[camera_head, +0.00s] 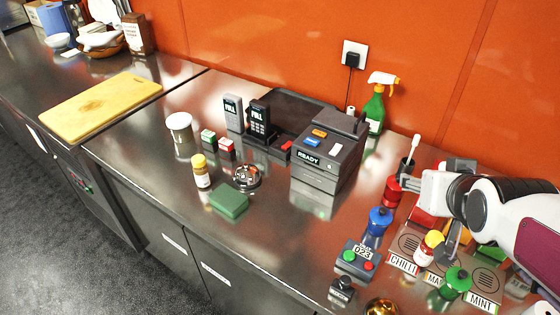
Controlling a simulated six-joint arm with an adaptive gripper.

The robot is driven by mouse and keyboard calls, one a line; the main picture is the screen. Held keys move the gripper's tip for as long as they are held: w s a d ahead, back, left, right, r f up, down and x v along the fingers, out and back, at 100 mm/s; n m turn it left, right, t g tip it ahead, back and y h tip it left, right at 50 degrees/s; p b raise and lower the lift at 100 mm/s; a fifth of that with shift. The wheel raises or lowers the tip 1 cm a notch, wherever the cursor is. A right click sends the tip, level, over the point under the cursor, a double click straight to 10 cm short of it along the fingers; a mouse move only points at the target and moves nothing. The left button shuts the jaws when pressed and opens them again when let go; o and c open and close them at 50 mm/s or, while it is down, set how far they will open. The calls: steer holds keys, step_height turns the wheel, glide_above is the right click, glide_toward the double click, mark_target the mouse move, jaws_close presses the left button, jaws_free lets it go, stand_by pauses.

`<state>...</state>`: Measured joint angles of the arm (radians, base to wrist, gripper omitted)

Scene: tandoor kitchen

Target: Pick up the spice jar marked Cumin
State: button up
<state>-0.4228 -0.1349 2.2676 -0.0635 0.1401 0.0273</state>
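No label that I can read says Cumin. A small jar with a yellow cap and pale label (202,172) stands upright at the middle left of the counter; its print is too small to read. At the right, a yellow-topped jar (430,246) and a green-topped container (455,282) stand by cards reading CHILLI, MINT and a partly hidden one starting MA. A blue-topped container (378,220) stands left of them.
A printer-like box marked READY (325,165) and a green spray bottle (375,108) stand behind. A button box (358,260) is at the front right. A green block (229,201) and white-lidded canister (181,128) stand left. The central front counter is clear.

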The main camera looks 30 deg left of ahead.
steer(key=w+a+f+n+y, duration=0.2)
steer(key=w+a, duration=0.1)
steer(key=a, duration=1)
steer(key=n+g+y, duration=0.3)
steer(key=n+y, duration=0.3)
steer(key=y, duration=0.3)
glide_toward(201, 163)
steer(key=x, duration=0.2)
steer(key=shift+w+a, duration=0.15)
steer(key=shift+a, duration=0.2)
steer(key=shift+x, duration=1.3)
